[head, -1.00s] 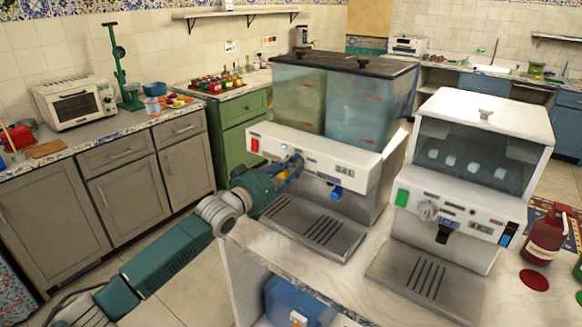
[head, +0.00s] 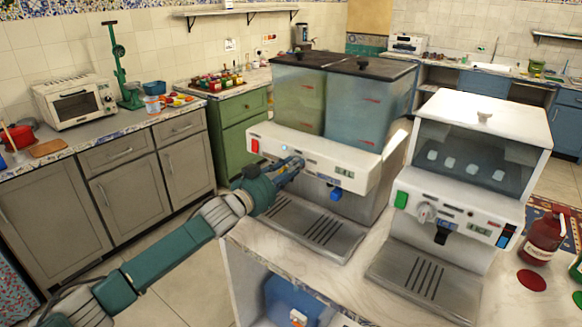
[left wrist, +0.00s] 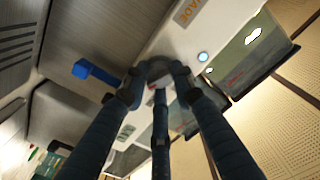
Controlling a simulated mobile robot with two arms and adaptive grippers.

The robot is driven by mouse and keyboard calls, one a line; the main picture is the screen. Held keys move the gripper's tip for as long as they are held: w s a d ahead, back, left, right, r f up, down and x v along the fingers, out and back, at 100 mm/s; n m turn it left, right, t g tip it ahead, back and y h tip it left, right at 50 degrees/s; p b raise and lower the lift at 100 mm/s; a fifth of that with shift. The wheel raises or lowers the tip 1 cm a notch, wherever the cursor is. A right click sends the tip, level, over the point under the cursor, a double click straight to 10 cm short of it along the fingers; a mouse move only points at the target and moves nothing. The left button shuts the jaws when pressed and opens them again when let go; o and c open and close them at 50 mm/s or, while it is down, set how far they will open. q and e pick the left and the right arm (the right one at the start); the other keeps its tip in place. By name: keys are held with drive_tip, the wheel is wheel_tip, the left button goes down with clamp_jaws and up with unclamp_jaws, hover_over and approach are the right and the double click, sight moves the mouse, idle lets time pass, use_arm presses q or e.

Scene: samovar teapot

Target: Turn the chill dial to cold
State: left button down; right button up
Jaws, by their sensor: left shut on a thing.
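The drink dispenser has a white front panel (head: 355,174) with a red switch, a small display and a blue tap (head: 336,194). My left gripper (head: 296,165) is at the left part of this panel. In the left wrist view my left gripper (left wrist: 159,80) has its dark fingers closed around a round grey dial (left wrist: 158,67). In the head view the gripper hides the dial, and I cannot read its setting. The blue tap (left wrist: 92,71) and a small lit round button (left wrist: 203,57) also show in the left wrist view. My right gripper is not in view.
An ice machine (head: 466,207) with its own grey knob (head: 426,212) stands to the right on the same marble counter (head: 345,277). A metal drip tray (head: 312,231) lies under the tap. A dark red bottle (head: 541,238) stands at the right edge.

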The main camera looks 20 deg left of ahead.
use_arm(q)
drive_tip(key=shift+r+m, duration=0.45)
drive_tip(key=shift+m, duration=0.15)
drive_tip(key=c, duration=1.5)
unclamp_jaws()
drive_tip(key=shift+o, duration=0.3)
drive_tip(key=shift+f, duration=0.15)
drive_tip(key=v, duration=1.2)
